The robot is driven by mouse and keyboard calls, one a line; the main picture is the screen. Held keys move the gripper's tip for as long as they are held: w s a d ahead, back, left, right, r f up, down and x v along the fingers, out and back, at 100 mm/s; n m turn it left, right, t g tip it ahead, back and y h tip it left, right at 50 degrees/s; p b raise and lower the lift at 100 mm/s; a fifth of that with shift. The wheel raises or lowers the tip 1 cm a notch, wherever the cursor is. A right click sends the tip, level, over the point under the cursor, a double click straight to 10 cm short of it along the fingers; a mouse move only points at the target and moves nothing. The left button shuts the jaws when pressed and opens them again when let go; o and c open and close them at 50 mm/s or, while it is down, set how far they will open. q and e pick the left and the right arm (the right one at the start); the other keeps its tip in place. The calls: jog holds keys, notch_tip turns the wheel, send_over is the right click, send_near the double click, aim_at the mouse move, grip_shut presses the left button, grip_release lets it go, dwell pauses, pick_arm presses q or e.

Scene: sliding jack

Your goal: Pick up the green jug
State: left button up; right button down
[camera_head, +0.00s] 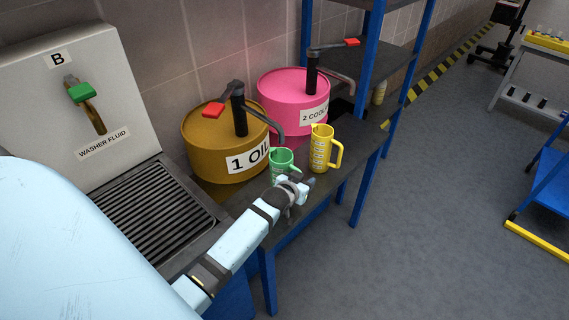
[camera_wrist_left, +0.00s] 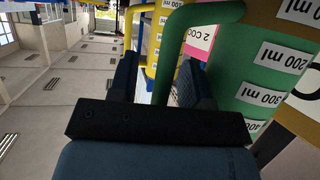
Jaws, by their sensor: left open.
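The green jug (camera_head: 281,157) stands upright on the dark bench in front of the oil drum, with its handle on the right side. In the left wrist view the green jug (camera_wrist_left: 268,62) fills the right side, with white volume labels on it. My left gripper (camera_head: 298,183) is at the handle side of the jug. In the wrist view my left gripper (camera_wrist_left: 158,80) is open, and the green handle appears between its two fingers. The jug's base is partly hidden behind the gripper in the head view. My right gripper is not in view.
A yellow jug (camera_head: 322,150) stands close to the right of the green one. Behind them are the brown oil drum (camera_head: 215,140) and the pink coolant drum (camera_head: 290,98), both with pump spouts. A washer fluid dispenser (camera_head: 85,70) is at left. Open floor lies at right.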

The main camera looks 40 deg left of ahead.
pick_arm(q)
jog(key=shift+c, duration=0.2)
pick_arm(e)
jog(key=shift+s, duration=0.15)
pick_arm(q)
grip_shut()
jog(key=shift+w+r, duration=0.1)
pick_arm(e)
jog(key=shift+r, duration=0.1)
